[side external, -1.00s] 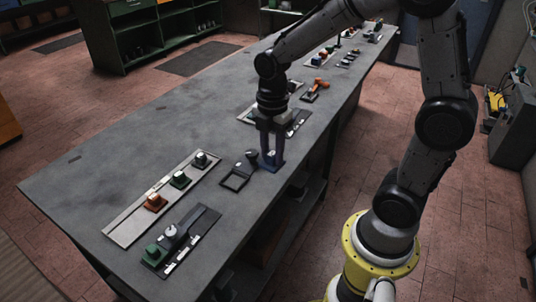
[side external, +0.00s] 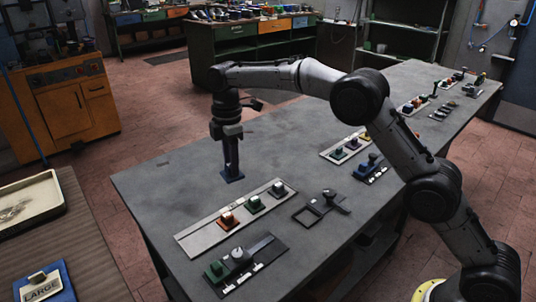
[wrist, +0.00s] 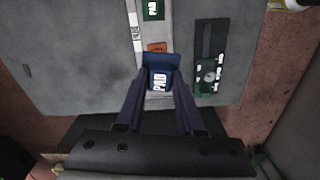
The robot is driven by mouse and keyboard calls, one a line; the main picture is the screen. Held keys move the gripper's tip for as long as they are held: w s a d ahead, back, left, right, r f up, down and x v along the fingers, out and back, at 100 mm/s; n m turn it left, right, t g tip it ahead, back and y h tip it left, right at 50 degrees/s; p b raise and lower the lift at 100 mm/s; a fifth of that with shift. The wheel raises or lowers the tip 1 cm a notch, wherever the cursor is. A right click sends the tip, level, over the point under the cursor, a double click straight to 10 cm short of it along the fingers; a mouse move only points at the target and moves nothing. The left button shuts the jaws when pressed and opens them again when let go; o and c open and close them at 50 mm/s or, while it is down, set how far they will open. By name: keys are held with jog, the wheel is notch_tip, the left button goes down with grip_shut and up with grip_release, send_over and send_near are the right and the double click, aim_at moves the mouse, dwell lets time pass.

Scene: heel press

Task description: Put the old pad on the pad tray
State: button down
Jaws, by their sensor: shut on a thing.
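My gripper (side external: 231,172) is shut on a blue pad (side external: 232,177) and holds it low over the left part of the grey bench, beyond the pale strip. In the wrist view the blue pad (wrist: 161,77) sits between the two fingertips, its white "PAD" label facing the camera. I cannot tell whether it touches the bench. A shallow cream tray (side external: 58,198) with a dark smear inside lies on the wooden table at the far left, apart from my gripper. No label shows that it is the pad tray.
A dark plate (side external: 266,262) with a green block and a dial lies nearer. A blue "LARGE" board (side external: 62,268) lies before the tray. A floor gap separates the tables.

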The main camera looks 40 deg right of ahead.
jog(key=shift+w+a+f+n, duration=0.15)
jog(key=shift+a+f+n, duration=0.2)
jog(key=shift+a+f, duration=2.05)
jog(key=shift+w+a+f+n, duration=0.15)
jog(key=shift+a+f+n, duration=0.15)
jog(key=shift+a+f, duration=2.05)
jog(key=shift+w+a+f+n, duration=0.15)
jog(key=shift+a+f+n, duration=0.2)
jog(key=shift+a+f, duration=2.05)
jog(key=shift+d+f, duration=0.8)
jog(key=shift+f, duration=0.3)
jog(key=shift+c, duration=2.3)
grip_release()
notch_tip(320, 180, up, 14)
jog(key=shift+f, duration=0.15)
